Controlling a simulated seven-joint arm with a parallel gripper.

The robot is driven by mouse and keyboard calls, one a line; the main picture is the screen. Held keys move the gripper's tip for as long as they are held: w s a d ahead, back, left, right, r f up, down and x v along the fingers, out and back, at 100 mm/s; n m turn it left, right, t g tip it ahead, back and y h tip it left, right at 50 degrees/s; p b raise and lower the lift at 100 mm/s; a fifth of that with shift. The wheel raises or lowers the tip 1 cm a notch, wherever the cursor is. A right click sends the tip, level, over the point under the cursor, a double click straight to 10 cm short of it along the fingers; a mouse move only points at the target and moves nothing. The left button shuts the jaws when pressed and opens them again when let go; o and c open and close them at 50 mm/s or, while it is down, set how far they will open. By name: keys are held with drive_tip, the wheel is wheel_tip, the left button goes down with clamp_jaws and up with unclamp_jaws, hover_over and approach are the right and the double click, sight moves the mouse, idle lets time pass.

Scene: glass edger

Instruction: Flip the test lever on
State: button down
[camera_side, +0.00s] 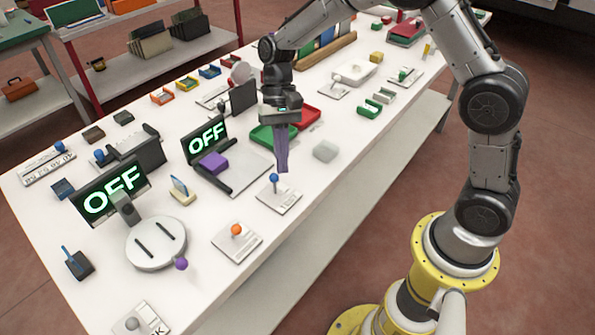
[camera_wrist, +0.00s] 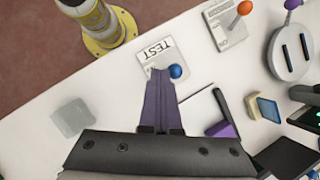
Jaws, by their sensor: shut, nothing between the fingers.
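The test lever has a blue ball knob (camera_wrist: 176,71) and stands on a light plate marked TEST (camera_wrist: 155,52) in the wrist view. In the side view the blue knob (camera_side: 274,178) stands over its plate (camera_side: 279,196) near the middle of the table. My gripper (camera_side: 282,170) has long purple fingers pointing down, close together with nothing between them. In the wrist view the fingertips (camera_wrist: 160,72) reach the plate's edge beside the knob; I cannot tell whether they touch it. Two screens (camera_side: 110,191) (camera_side: 206,139) read OFF.
An orange-knobbed lever plate (camera_side: 236,241) and a round grey device with a purple knob (camera_side: 156,243) stand toward the front. A translucent block (camera_side: 325,151) and green and red trays (camera_side: 272,137) lie near my gripper. The table's edge runs along the right.

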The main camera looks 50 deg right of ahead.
drive_tip(key=shift+w+g, duration=0.4)
drive_tip(key=shift+w, duration=0.1)
drive_tip(key=shift+r, duration=0.75)
drive_tip(key=w+d+r, duration=0.3)
drive_tip(key=d+r, duration=0.3)
drive_tip(key=r, duration=0.3)
drive_tip(key=shift+w+d+r, duration=0.2)
drive_tip(key=shift+r, duration=0.1)
